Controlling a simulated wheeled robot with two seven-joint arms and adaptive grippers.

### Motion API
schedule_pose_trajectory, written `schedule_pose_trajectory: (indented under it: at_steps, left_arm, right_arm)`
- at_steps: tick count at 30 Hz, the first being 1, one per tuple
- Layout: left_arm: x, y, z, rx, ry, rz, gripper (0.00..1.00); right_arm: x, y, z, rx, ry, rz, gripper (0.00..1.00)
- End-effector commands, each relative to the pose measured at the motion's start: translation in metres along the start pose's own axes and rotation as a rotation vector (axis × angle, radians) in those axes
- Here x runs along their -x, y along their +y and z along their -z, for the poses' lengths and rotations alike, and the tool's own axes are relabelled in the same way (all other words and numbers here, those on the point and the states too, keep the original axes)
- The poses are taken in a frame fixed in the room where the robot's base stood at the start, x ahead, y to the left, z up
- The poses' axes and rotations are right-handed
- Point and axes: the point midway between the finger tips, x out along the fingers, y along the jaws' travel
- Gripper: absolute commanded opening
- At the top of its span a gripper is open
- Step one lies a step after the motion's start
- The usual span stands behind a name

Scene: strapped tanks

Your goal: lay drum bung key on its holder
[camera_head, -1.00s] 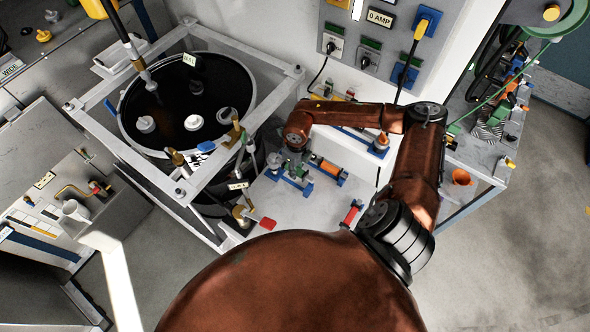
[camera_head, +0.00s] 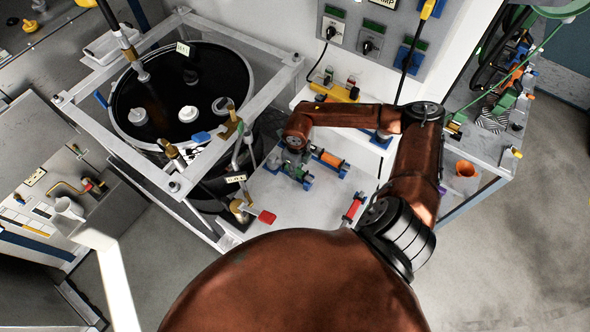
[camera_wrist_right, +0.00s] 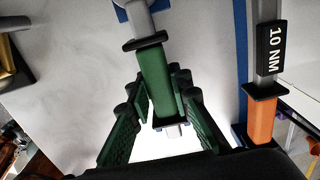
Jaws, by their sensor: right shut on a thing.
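My right gripper (camera_wrist_right: 155,135), with green ribbed fingers, is shut on a green-handled tool with a black collar and grey metal shaft, which I take as the drum bung key (camera_wrist_right: 155,75). The shaft's far end meets a blue piece (camera_wrist_right: 122,12) of the holder at the top of the wrist view. Whether the key rests in the holder or hovers over it I cannot tell. In the head view my right gripper (camera_head: 294,160) points down over the white bench, and blue holder feet (camera_head: 307,183) show below it. My left gripper is not in view.
An orange-handled tool (camera_wrist_right: 261,122) labelled 10 NM lies close beside the key. A framed black drum (camera_head: 180,100) stands left of the bench, with a red-handled valve (camera_head: 266,217) near its corner. An orange cup (camera_head: 465,168) stands on the right-hand bench. The bench's front middle is clear.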

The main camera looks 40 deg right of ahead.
Motion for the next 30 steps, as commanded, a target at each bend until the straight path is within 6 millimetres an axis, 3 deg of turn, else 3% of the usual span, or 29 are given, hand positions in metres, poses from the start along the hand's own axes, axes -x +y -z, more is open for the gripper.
schedule_pose_trajectory:
  at_steps: [5,6,14,23,30]
  left_arm:
    - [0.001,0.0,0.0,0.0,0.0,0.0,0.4]
    - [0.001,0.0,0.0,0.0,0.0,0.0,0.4]
    - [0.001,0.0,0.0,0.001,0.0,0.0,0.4]
    - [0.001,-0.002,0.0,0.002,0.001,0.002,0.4]
    - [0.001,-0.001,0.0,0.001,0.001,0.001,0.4]
  right_arm:
    - [0.001,0.0,-0.001,0.0,-0.002,0.0,0.0]
    - [0.001,0.0,-0.001,0.0,-0.002,0.0,0.21]
    - [0.001,0.0,0.0,0.0,-0.001,0.0,0.39]
    - [0.002,0.0,0.0,0.0,0.0,0.0,0.39]
    - [0.034,-0.001,-0.001,0.001,-0.003,0.002,0.39]
